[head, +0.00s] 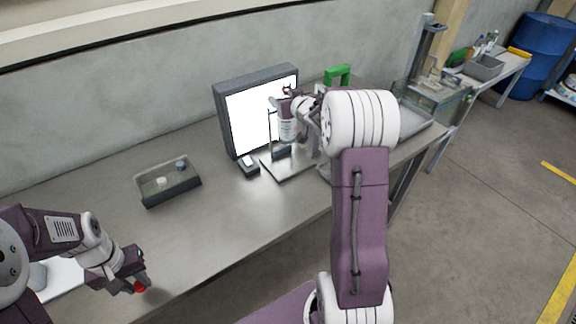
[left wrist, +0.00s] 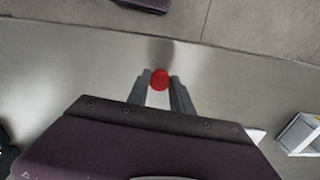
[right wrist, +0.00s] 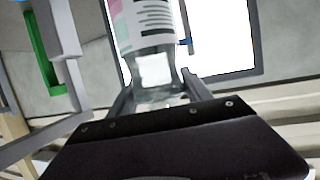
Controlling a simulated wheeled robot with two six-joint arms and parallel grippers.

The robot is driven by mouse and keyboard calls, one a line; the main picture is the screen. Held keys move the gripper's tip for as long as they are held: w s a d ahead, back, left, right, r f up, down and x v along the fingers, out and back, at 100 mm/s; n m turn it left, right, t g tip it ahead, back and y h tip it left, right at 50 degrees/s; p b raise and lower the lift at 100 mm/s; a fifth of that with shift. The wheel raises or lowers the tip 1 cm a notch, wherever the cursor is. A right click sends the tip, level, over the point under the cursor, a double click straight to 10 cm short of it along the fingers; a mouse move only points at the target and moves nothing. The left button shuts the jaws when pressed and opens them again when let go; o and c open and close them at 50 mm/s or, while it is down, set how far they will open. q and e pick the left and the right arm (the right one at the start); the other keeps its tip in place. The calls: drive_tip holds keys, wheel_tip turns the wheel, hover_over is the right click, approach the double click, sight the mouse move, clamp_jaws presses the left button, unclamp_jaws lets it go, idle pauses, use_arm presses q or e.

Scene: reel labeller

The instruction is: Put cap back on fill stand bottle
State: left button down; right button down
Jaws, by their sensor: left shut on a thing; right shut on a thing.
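My left gripper (head: 138,286) is shut on a small red cap (head: 140,288), held above the front edge of the table at the lower left. In the left wrist view the cap (left wrist: 159,79) sits between the fingertips. A clear bottle with a printed label (head: 287,130) is at the fill stand (head: 270,164), in front of the bright panel. My right gripper (right wrist: 158,92) is shut on this bottle (right wrist: 148,28). In the head view my right arm partly hides the bottle and stand. I cannot make out the bottle's mouth clearly.
A grey tray (head: 150,200) with two small caps stands on the table (head: 235,215) at left. A green-handled item (head: 338,75) is behind my right arm. The table's middle is clear.

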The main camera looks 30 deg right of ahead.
sight(285, 124)
drive_tip(key=shift+s+d+r, duration=0.1)
drive_tip(key=shift+d, duration=0.1)
use_arm(q)
drive_tip(key=shift+f+b, duration=0.75)
drive_tip(key=shift+f, duration=0.05)
use_arm(e)
wheel_tip(285, 124, down, 6)
drive_tip(key=shift+r, duration=0.2)
drive_tip(key=shift+f, duration=0.35)
drive_tip(key=shift+a, duration=0.1)
use_arm(q)
drive_tip(key=shift+f, duration=0.2)
use_arm(e)
drive_tip(key=shift+f, duration=1.95)
